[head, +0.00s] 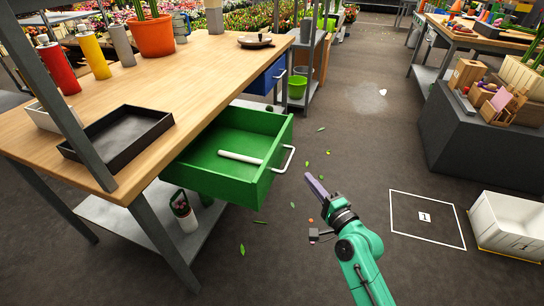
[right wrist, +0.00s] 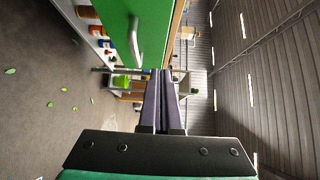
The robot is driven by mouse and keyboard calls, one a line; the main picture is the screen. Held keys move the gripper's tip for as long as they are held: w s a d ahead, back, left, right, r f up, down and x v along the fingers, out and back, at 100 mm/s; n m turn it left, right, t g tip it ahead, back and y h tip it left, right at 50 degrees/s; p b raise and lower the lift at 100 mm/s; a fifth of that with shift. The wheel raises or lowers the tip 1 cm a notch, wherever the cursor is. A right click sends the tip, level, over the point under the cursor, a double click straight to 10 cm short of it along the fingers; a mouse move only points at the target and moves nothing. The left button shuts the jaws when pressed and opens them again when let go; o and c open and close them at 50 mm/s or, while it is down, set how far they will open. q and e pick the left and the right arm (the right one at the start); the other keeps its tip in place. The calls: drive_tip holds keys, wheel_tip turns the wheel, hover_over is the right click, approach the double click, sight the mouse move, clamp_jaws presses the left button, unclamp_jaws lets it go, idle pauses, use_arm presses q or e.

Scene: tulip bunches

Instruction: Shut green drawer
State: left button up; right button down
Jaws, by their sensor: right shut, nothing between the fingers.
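The green drawer (head: 215,183) is pulled well out from under the wooden workbench (head: 185,80). A white rod-like object (head: 240,157) lies inside it. Its pale handle (head: 288,160) is on the front, facing right. My right gripper (head: 316,185) is shut and empty, to the right of the drawer front and apart from it. In the right wrist view the shut fingers (right wrist: 161,88) point forward, with the green drawer front (right wrist: 108,25) and handle (right wrist: 134,42) beyond at upper left. My left gripper is not in view.
A blue drawer (head: 268,76) sits farther along the bench. A black tray (head: 118,135), bottles and a pot stand on top. Leaves litter the floor. A white crate (head: 508,222) and a marked floor square (head: 426,218) are at right.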

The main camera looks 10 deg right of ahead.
approach(275, 151)
drive_tip(key=w+d, duration=0.2)
drive_tip(key=w, duration=0.2)
drive_tip(key=shift+w+a+f, duration=0.1)
drive_tip(key=shift+w+a, duration=0.75)
drive_tip(key=shift+a, duration=0.25)
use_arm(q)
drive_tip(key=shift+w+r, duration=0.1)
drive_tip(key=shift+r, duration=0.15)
use_arm(e)
drive_tip(key=shift+w+a, duration=0.25)
drive_tip(key=shift+a, duration=0.15)
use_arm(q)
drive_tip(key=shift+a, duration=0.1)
